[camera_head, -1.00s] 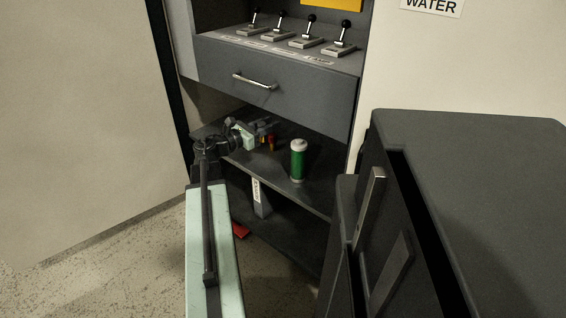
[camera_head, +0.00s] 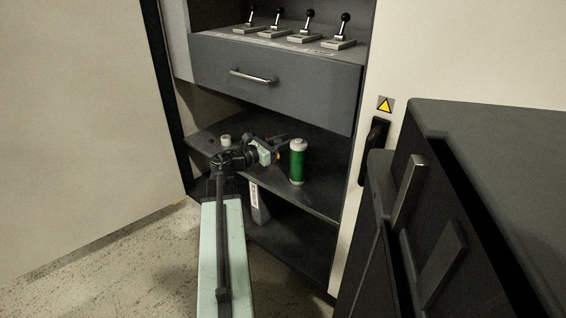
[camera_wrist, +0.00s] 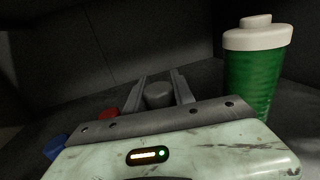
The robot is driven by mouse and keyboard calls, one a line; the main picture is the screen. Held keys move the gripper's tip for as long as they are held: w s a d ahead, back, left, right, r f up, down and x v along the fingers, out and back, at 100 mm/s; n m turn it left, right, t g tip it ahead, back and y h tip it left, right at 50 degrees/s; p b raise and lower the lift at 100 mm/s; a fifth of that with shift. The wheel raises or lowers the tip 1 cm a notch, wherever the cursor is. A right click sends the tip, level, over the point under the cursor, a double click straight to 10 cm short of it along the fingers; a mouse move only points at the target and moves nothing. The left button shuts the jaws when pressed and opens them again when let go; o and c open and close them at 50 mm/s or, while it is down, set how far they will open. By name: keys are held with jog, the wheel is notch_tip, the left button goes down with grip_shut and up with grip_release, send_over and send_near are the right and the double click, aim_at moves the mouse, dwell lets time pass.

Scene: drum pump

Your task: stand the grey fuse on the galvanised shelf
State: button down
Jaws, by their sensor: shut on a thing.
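My gripper (camera_wrist: 158,88) is shut on a grey cylinder (camera_wrist: 158,96), which looks like the grey fuse, seen between the two fingers in the wrist view. In the head view my gripper (camera_head: 276,148) is over the upper shelf (camera_head: 318,195), just left of a green cylinder with white ends; the held fuse is hard to make out there. The green cylinder (camera_head: 298,163) stands upright on that shelf, and shows at the right of the wrist view (camera_wrist: 256,80). I cannot tell whether the fuse touches the shelf, or whether this dark grey shelf is the galvanised one.
A small pale cylinder (camera_head: 226,140) stands at the shelf's left. Red (camera_wrist: 108,114) and blue (camera_wrist: 55,146) things lie left of my gripper. A drawer (camera_head: 275,85) overhangs the shelf. A labelled grey thing (camera_head: 259,203) stands below. A dark cabinet (camera_head: 490,200) stands at right.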

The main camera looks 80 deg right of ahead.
jog(key=shift+f, duration=0.2)
notch_tip(320, 180, down, 4)
jog(key=b, duration=0.3)
jog(key=shift+b, duration=0.4)
jog(key=shift+r, duration=0.25)
jog(key=shift+f, duration=0.25)
jog(key=c, duration=1.1)
grip_release()
jog(key=shift+r, duration=0.1)
jog(key=shift+r, duration=0.1)
jog(key=shift+w+a+r+p, duration=0.1)
jog(key=shift+w+a+p, duration=0.1)
jog(key=shift+p, duration=0.1)
jog(key=v, duration=1.1)
jog(key=shift+w+a, duration=0.15)
